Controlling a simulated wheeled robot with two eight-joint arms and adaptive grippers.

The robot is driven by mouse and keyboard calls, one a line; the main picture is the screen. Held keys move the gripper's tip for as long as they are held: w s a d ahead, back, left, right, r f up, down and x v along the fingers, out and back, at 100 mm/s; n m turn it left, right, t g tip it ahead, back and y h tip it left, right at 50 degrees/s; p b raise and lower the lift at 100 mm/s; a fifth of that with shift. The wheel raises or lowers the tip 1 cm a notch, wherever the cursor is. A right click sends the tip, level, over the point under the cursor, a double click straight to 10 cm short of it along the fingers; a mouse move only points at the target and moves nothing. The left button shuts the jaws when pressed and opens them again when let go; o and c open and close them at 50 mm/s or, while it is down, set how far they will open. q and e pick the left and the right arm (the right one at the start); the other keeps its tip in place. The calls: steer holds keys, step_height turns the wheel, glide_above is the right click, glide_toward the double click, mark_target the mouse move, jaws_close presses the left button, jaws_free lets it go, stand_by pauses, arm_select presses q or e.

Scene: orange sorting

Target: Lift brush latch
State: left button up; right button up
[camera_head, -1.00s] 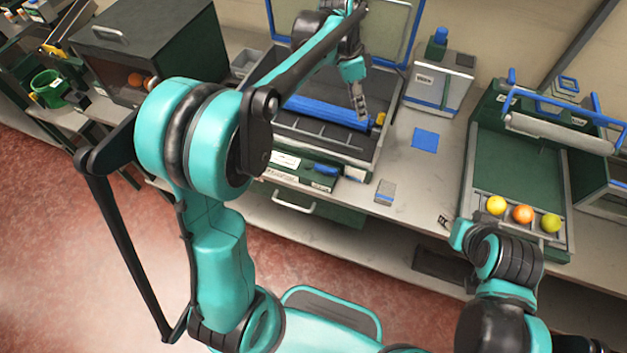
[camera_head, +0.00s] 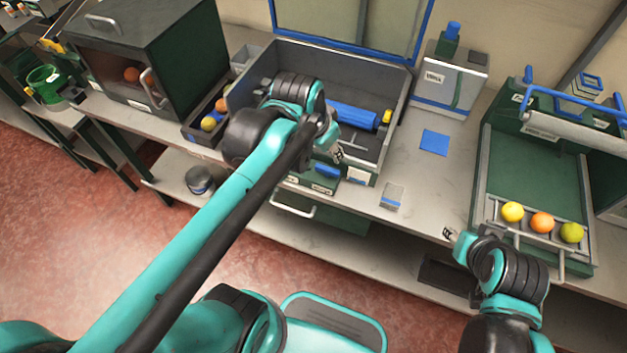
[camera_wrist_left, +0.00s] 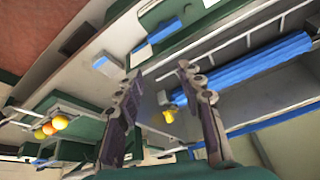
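A blue brush roller (camera_head: 353,116) lies across the open grey box (camera_head: 401,92). A yellow knob (camera_head: 387,117), seemingly the brush latch, sits at the roller's right end. In the left wrist view the roller (camera_wrist_left: 255,72) and yellow knob (camera_wrist_left: 168,116) also show. My left gripper (camera_head: 338,153) is over the box's front part, left of the knob and nearer the robot. Its fingers (camera_wrist_left: 158,74) are apart with nothing between them. My arm hides the roller's left part. My right gripper (camera_head: 449,233) is in front of the counter edge, too small to read.
A blue-framed lid (camera_head: 350,40) stands raised behind the box. A green tray (camera_head: 527,170) at right holds a yellow, an orange and a green fruit. A dark cabinet (camera_head: 185,60) stands at left.

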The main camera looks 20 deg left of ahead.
arm_select(q)
steer(key=s+a+f+n+t+b, duration=0.1)
steer(key=s+f+n+t+b, duration=0.1)
steer(key=s+f, duration=0.3)
steer(key=shift+s+a+f+n+y+b, duration=0.2)
steer(key=shift+a+f+n+y+b, duration=0.2)
steer(key=shift+f+n, duration=0.25)
arm_select(e)
steer(key=f, duration=0.1)
steer(key=w+f, duration=0.1)
steer(key=f, duration=0.1)
steer(key=shift+d+f, duration=0.1)
arm_select(q)
steer(key=shift+o, duration=0.4)
steer(key=shift+d, duration=0.1)
